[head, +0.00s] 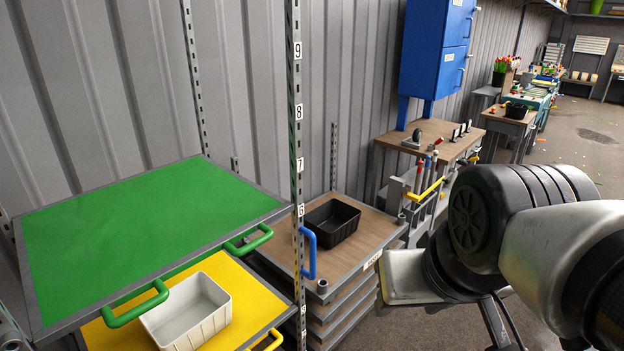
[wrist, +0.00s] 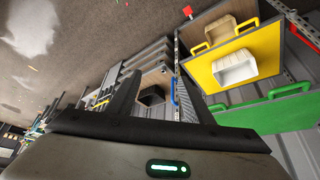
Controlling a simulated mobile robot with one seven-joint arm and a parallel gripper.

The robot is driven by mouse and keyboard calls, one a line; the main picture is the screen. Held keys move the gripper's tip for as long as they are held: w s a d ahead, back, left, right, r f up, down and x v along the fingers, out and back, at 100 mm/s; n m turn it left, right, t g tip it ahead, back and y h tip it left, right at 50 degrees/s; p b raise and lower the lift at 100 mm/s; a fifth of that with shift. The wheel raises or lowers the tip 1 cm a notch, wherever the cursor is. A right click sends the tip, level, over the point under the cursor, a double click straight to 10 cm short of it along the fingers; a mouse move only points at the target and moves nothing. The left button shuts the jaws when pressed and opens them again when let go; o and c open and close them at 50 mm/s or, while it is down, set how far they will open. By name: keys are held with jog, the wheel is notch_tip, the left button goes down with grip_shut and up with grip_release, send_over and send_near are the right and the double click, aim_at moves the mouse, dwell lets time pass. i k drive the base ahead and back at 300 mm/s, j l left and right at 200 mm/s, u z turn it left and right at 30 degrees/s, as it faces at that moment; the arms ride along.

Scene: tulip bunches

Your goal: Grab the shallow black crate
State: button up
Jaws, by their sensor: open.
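A black crate (head: 332,222) stands upright on a wooden-topped tray stack (head: 352,262), behind the slotted upright post. It looks empty. It also shows in the wrist view (wrist: 152,98), in the gap between my fingers but well beyond them. My gripper (wrist: 160,76) is open and empty, and nothing touches its fingers. In the head view my gripper (head: 502,325) shows only partly at the bottom edge, to the right of the crate and apart from it.
A green tray (head: 140,225) and a yellow tray (head: 255,300) bearing a white crate (head: 188,312) stand at left. A blue handle (head: 308,252) and the slotted post (head: 298,130) rise close beside the black crate. A tool bench (head: 432,135) stands behind. Floor at right is open.

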aim_at(334, 220)
jog(key=i+l+u, duration=0.1)
jog(key=u, duration=0.35)
jog(key=i+l+u, duration=0.1)
jog(key=u, duration=0.4)
jog(key=i+l+u, duration=0.2)
jog(key=l, duration=0.15)
jog(key=l+u, duration=0.2)
jog(key=l, duration=0.15)
jog(key=l+u, duration=0.2)
jog(key=l, duration=0.2)
jog(key=i+l+u, duration=0.1)
jog(key=l, duration=0.5)
jog(key=l+u, duration=0.15)
jog(key=l, duration=0.4)
jog(key=i+l, duration=0.1)
jog(key=l, duration=1.25)
jog(key=i+l, duration=0.1)
jog(key=l, duration=1.25)
jog(key=u, duration=0.05)
